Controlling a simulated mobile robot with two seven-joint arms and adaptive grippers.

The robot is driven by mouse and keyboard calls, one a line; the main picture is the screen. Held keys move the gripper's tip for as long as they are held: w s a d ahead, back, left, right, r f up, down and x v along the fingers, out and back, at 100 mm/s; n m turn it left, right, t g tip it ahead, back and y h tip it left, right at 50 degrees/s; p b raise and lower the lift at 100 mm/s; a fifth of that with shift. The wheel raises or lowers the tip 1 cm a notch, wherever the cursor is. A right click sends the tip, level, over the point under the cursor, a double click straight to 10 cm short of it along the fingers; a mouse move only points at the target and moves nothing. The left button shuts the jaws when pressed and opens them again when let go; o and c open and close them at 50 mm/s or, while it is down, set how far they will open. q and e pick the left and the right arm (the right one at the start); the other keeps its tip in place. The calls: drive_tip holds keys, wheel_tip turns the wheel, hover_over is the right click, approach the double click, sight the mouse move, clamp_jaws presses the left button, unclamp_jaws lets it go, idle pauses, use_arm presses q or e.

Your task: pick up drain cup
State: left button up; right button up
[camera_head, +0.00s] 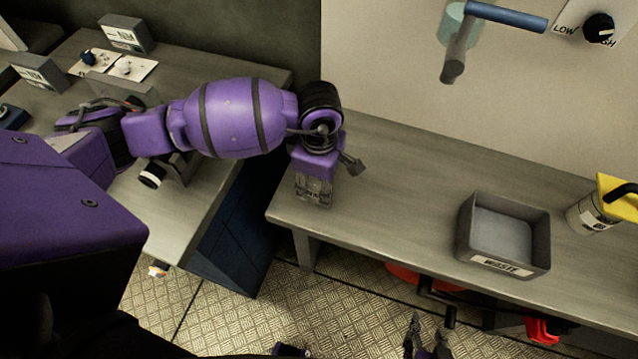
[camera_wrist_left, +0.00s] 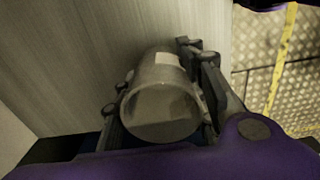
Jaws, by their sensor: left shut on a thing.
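A clear cup with a small pale label, which looks like the drain cup (camera_head: 313,190), is at the near left end of the right-hand bench. In the left wrist view the cup (camera_wrist_left: 160,110) sits between the fingers with its round open mouth facing the camera. My left gripper (camera_head: 328,176) is shut on it, with a finger on each side. The gripper hides part of the cup in the head view, and I cannot tell whether its base touches the bench. My right gripper (camera_head: 427,333) is low at the bottom, over the floor, with its fingers apart and empty.
A grey waste bin (camera_head: 464,238) stands on the right-hand bench (camera_head: 400,190), with a yellow-topped container (camera_head: 588,214) beyond it. The bench between cup and bin is clear. A blue-handled wall fixture (camera_head: 505,15) hangs above. A gap separates the left bench (camera_head: 205,200).

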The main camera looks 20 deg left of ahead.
use_arm(q)
wheel_tip(320, 180, up, 3)
drive_tip(key=shift+f, duration=0.2)
drive_tip(key=s+d+r+m, duration=0.45)
drive_tip(key=s+r, duration=0.55)
drive_tip(key=s, duration=0.3)
drive_tip(key=w+a+r+m+p, duration=0.2)
drive_tip(key=w+a+r+m, duration=0.6)
drive_tip(key=m, duration=0.5)
drive_tip(key=w+a, duration=0.1)
drive_tip(key=w, duration=0.1)
drive_tip(key=shift+w, duration=0.4)
drive_tip(key=shift+f, duration=0.1)
